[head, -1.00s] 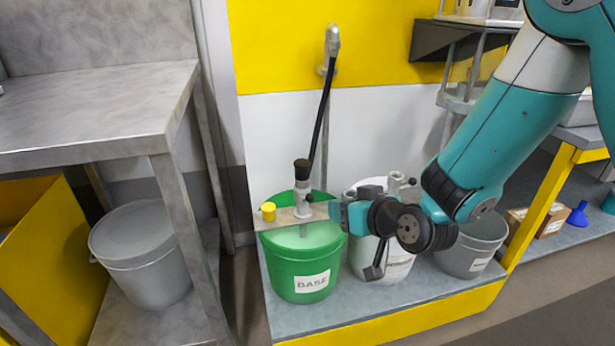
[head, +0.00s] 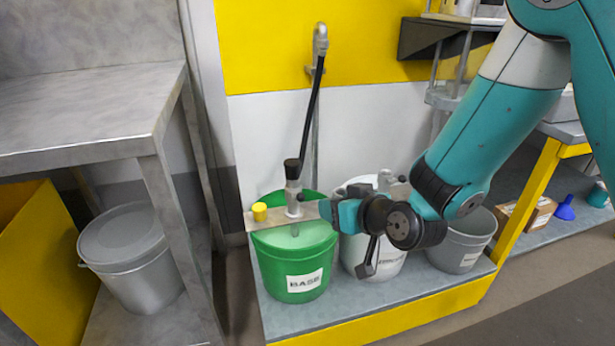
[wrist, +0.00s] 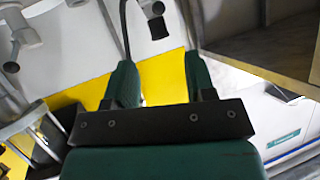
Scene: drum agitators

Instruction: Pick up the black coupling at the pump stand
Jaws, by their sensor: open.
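The black coupling (head: 292,168) sits upright on top of the grey pump fitting (head: 294,190) above the green BASE bucket (head: 285,265), in the head view. A black hose (head: 313,105) comes down close to it. My gripper (head: 328,211) is to the right of the fitting and lower than the coupling, with its jaws open. In the wrist view its two teal fingers (wrist: 160,75) stand apart with nothing seen between them. A dark piece on a grey fitting (wrist: 158,27) shows beyond the fingertips; I cannot tell whether it is the coupling.
A pale bar (head: 275,219) with a yellow knob (head: 260,211) lies across the green bucket. A white bucket (head: 385,265) and a grey bucket (head: 465,250) stand to the right on the yellow-edged platform. A grey table (head: 90,105) is at left.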

